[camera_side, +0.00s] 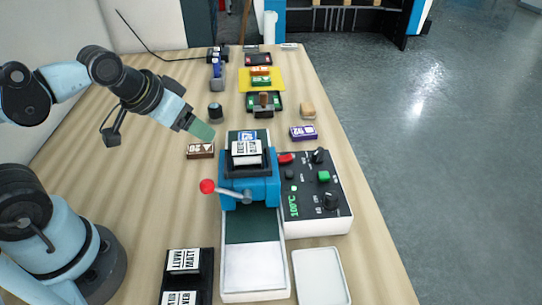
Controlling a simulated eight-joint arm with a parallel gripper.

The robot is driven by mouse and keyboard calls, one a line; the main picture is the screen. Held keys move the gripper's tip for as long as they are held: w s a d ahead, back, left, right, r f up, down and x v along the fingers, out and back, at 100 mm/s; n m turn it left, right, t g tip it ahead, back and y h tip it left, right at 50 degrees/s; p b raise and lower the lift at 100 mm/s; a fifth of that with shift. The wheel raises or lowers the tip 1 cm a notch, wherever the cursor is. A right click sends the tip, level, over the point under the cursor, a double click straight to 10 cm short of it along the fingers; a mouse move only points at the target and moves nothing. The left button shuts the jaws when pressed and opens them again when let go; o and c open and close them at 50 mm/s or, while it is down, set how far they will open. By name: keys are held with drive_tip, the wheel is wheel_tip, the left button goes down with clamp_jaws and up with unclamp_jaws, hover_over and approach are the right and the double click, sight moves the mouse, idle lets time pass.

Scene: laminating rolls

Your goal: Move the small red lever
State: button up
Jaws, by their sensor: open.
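A blue laminating machine (232,192) stands in the middle of the wooden table. A metal lever with a round red knob (207,186) sticks out to the left from its front. A smaller red piece (286,158) sits at the top left of the white-and-black control box; I cannot tell whether it is a lever or a switch. My gripper (203,131), with greenish fingers, is open and empty. It hangs above the table, up and left of the machine, apart from both red parts. The gap between its fingers is hard to see from here.
The control box (343,222) with knobs and a green button stands right of the machine. A roll holder (172,280) and a white tray (322,278) are in front. A brown block (200,151) lies below my gripper; a purple box (303,132) is behind. The table's left middle is clear.

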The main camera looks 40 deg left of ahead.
drive_tip(key=shift+d, duration=0.2)
drive_tip(key=c, duration=0.5)
drive_tip(key=shift+d+r+n+g, duration=0.2)
drive_tip(key=shift+d+n+g, duration=0.1)
drive_tip(key=shift+n, duration=0.2)
drive_tip(key=shift+c, duration=1.3)
drive_tip(key=d+n, duration=0.1)
drive_tip(key=d+r+n+g, duration=0.1)
drive_tip(key=s+d+n+g+h, duration=0.1)
drive_tip(key=shift+s+d+r, duration=0.1)
drive_tip(key=shift+d+r, duration=0.1)
drive_tip(key=shift+r, duration=0.1)
clamp_jaws()
drive_tip(key=n+g, duration=0.5)
drive_tip(key=n, duration=0.3)
approach(206, 180)
drive_tip(key=shift+f, duration=0.3)
drive_tip(key=shift+d+f, duration=0.1)
drive_tip(key=shift+f, duration=1.65)
drive_tip(key=shift+d+f, duration=0.15)
drive_tip(key=shift+f, duration=1.6)
